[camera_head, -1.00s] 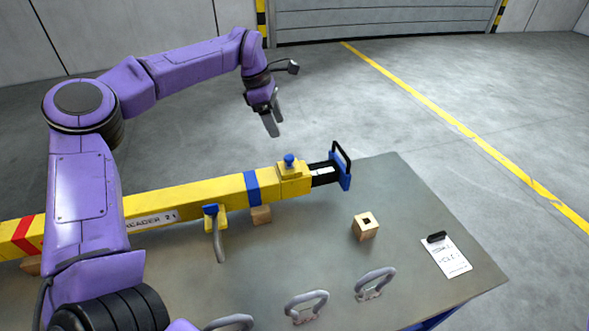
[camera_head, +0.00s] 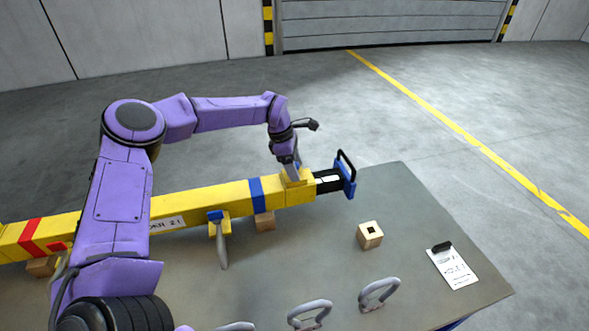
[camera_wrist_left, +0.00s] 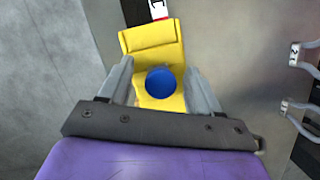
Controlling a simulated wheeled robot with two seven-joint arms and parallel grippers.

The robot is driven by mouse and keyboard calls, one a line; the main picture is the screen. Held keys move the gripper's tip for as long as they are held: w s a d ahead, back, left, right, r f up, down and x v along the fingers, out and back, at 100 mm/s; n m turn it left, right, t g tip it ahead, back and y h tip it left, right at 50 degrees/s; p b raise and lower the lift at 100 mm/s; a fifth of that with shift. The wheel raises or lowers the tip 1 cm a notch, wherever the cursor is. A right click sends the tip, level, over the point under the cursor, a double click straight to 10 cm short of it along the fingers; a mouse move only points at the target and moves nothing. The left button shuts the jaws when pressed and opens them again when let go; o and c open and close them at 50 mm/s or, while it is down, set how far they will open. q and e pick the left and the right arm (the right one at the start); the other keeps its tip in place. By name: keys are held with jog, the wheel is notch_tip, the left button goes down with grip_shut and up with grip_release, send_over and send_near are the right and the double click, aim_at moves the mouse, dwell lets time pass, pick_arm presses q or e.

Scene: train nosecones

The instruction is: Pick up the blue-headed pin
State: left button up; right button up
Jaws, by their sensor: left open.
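The blue-headed pin (camera_wrist_left: 160,83) shows its round blue head in the left wrist view, above a yellow block at the end of the yellow bar (camera_head: 190,201). In the head view the pin is hidden behind my left gripper (camera_head: 293,172). My left gripper (camera_wrist_left: 162,84) is open, with one finger on each side of the blue head. The fingers appear apart from the head. I cannot tell exactly how far down they reach. My right gripper is not in view.
A blue-and-black handle end (camera_head: 347,175) sticks out at the bar's right. A grey lever (camera_head: 222,246) hangs at the bar's front. A wooden block with a hole (camera_head: 370,235), several grey shackles (camera_head: 379,294) and a clipboard tag (camera_head: 453,267) lie on the grey table (camera_head: 408,205).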

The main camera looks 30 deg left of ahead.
pick_arm(q)
jog(key=c, duration=1.1)
jog(key=shift+c, duration=0.2)
